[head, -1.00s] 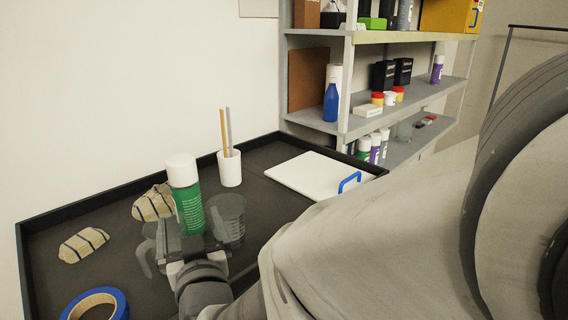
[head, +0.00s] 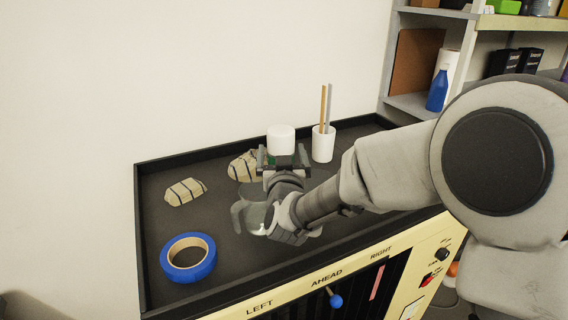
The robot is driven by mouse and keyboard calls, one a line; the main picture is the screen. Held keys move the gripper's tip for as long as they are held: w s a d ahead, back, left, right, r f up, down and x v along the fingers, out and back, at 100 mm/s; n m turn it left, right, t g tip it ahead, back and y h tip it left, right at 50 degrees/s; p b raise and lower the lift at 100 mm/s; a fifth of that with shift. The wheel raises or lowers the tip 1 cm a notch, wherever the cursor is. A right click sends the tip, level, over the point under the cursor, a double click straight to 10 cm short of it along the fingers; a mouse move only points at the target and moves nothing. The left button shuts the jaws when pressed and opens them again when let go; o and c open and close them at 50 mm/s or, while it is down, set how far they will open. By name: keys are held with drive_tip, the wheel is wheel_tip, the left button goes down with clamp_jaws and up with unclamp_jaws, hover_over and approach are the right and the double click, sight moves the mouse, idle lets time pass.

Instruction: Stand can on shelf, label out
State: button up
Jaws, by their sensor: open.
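The can (head: 281,140) stands upright on the dark tray top in the head view. Its white cap shows, with only a sliver of green body; its label is hidden behind my gripper. My gripper (head: 284,158) is open, its fingers showing on either side of the can just below the cap. I cannot tell whether they touch it. The shelf unit (head: 408,102) is at the upper right, partly hidden by my arm and cut off by the frame.
A white cup with sticks (head: 323,144) stands right of the can. A blue bottle (head: 437,91) is on the shelf. The tray has a raised rim (head: 190,158).

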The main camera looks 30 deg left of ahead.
drive_tip(key=shift+x, duration=0.9)
drive_tip(key=shift+r, duration=0.1)
clamp_jaws()
